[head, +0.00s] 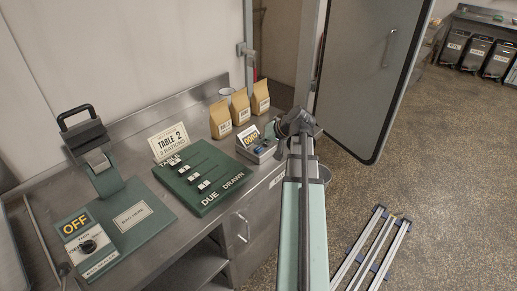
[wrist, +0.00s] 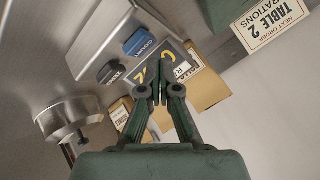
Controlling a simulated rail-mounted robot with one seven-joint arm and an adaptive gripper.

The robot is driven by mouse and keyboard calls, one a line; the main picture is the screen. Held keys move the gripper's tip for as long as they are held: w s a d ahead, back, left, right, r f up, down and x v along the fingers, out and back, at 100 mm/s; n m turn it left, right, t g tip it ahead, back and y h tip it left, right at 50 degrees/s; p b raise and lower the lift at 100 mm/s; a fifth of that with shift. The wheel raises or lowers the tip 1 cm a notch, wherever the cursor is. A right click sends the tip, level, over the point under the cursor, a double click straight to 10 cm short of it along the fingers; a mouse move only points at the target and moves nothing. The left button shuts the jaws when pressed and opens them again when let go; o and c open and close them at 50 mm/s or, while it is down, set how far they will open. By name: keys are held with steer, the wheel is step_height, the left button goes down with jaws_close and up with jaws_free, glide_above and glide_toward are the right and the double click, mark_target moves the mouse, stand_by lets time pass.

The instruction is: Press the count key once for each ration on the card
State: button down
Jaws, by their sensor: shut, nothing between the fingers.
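The order card (head: 170,142) stands on the counter and reads TABLE 2, 3 RATIONS; part of it shows in the wrist view (wrist: 272,22). The counter box (head: 251,150) sits right of the green board. In the wrist view its blue COUNT key (wrist: 139,42) is in plain sight, with the dark ZERO key (wrist: 111,72) beside it. Its yellow-digit display (wrist: 166,62) is partly behind my fingers; one digit looks like a 2, but I cannot read the whole number. My gripper (wrist: 155,92) is shut and empty, apart from the COUNT key in the picture.
A green DUE/DRAWN board (head: 205,178) with sliders lies left of the box. Several paper bags (head: 240,107) stand behind it. A green device with an OFF sign (head: 75,224) is at far left. A round metal fitting (wrist: 68,116) shows at left in the wrist view.

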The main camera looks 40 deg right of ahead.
mark_target(260, 149)
steer(key=shift+r+p, duration=1.4)
steer(key=shift+r, duration=1.1)
